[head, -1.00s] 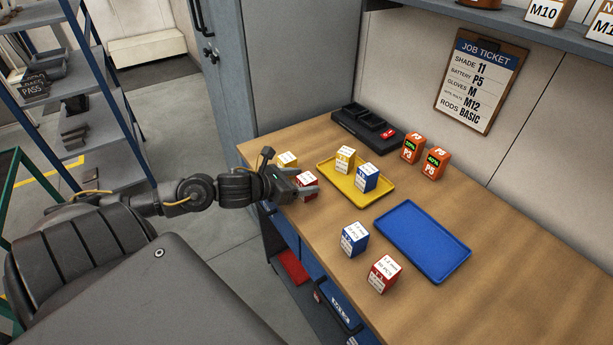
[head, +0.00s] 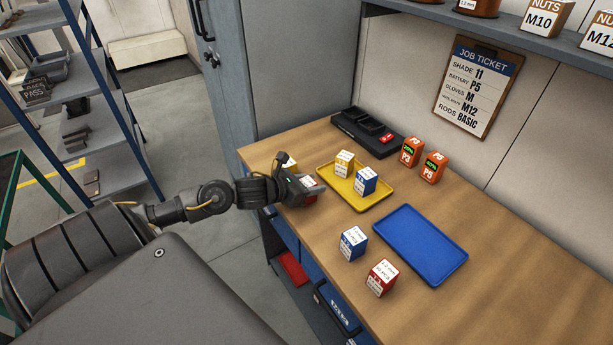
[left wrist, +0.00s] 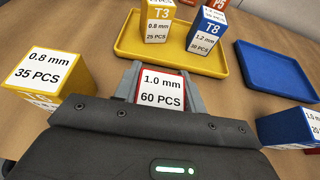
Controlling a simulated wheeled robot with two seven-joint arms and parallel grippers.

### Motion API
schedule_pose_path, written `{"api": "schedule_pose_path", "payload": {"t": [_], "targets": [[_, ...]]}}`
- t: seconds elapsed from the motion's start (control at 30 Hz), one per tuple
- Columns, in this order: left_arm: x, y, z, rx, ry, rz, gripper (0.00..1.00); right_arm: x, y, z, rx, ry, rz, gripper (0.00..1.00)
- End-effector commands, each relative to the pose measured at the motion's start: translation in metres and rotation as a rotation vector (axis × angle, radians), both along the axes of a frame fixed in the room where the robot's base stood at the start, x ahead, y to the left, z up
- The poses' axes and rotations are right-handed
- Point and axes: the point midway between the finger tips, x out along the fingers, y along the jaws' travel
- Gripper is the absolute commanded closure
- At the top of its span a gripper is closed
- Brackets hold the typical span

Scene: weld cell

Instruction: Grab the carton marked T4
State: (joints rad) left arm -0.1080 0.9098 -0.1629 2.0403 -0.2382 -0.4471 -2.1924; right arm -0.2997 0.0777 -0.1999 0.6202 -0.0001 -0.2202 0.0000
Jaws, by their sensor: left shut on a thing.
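My left gripper (head: 308,192) is shut on a red carton (head: 309,182) at the bench's left front part. In the left wrist view this carton (left wrist: 161,91) sits between the two fingers, its white top reading 1.0 mm, 60 PCS. Its T mark is hidden, so I cannot tell whether it is T4. I cannot tell whether it touches the bench. A yellow carton (left wrist: 45,78) reading 0.8 mm, 35 PCS stands left of the gripper, mostly hidden in the head view. My right gripper is not in view.
A yellow tray (head: 379,200) holds a yellow carton (left wrist: 159,20) marked T3 and a blue carton (left wrist: 207,32) marked T8. A blue tray (head: 420,245) is empty. Another blue carton (head: 353,244) and red carton (head: 381,278) stand near the front edge. Batteries (head: 433,167) stand behind.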

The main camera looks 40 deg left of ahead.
Motion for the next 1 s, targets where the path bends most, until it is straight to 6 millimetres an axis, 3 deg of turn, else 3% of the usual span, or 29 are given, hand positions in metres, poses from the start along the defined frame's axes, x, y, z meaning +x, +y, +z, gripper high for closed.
{"api": "schedule_pose_path", "payload": {"t": [0.33,0.53,0.8,0.97,1.0], "targets": [[0.0,0.0,0.005,0.002,-0.003,-0.002,0.83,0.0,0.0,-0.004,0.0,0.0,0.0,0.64],[-0.001,0.0,0.033,0.007,-0.006,-0.004,0.84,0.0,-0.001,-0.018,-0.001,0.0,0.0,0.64],[-0.041,-0.018,0.083,0.006,-0.002,-0.006,0.84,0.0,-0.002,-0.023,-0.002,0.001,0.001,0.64],[-0.066,-0.029,0.097,0.004,0.002,-0.006,0.84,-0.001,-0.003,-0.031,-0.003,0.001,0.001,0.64],[-0.071,-0.031,0.104,-0.003,0.004,-0.003,0.84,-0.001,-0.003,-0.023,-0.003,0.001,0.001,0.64]]}}
